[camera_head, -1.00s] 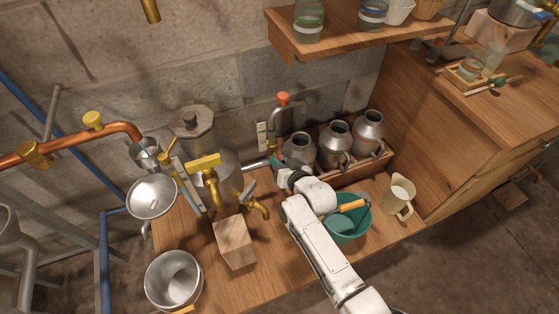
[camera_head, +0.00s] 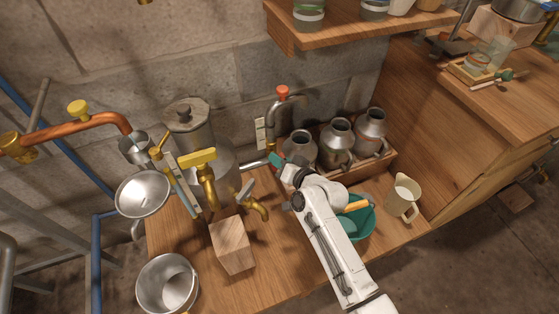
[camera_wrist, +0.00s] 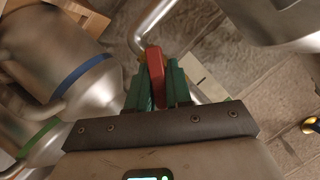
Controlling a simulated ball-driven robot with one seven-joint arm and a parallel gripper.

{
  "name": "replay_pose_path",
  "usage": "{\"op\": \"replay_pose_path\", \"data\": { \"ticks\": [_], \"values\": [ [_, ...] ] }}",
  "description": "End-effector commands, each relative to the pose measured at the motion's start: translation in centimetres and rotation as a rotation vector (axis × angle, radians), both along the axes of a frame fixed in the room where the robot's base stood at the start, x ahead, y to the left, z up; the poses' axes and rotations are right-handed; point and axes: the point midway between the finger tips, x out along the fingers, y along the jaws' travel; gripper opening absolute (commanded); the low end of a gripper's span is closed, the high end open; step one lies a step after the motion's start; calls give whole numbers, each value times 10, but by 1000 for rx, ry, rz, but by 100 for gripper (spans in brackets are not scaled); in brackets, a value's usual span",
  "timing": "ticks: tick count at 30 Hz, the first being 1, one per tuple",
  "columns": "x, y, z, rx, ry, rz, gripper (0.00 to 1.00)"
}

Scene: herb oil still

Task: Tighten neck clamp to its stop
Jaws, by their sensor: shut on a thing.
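My gripper (camera_head: 276,159) is beside the still, at the end of a short grey pipe (camera_head: 253,164). In the wrist view its green fingers (camera_wrist: 158,82) are shut on a red handle (camera_wrist: 154,66), which the head view hides. A bent grey pipe (camera_wrist: 144,36) runs just beyond it. The still's grey body (camera_head: 188,122) stands left of my gripper. A copper neck pipe (camera_head: 103,120) carries a brass fitting with a yellow knob (camera_head: 78,108). I cannot tell for certain which part is the neck clamp.
Metal cans (camera_head: 336,143) stand in a wooden rack right of my gripper. A tap with an orange-red knob (camera_head: 282,92) rises behind. A green bowl (camera_head: 358,225) and cream jug (camera_head: 403,198) are near my arm; a wood block (camera_head: 232,246) stands in front of the still.

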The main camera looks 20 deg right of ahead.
Motion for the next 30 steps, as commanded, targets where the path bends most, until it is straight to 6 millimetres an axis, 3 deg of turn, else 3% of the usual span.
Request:
{"op": "replay_pose_path", "data": {
  "ticks": [15, 30],
  "values": [
    [0, -1, -5, 290, 0, 0, 0],
    [-1, -1, -7, 374, 2, 1, 0]
  ]
}}
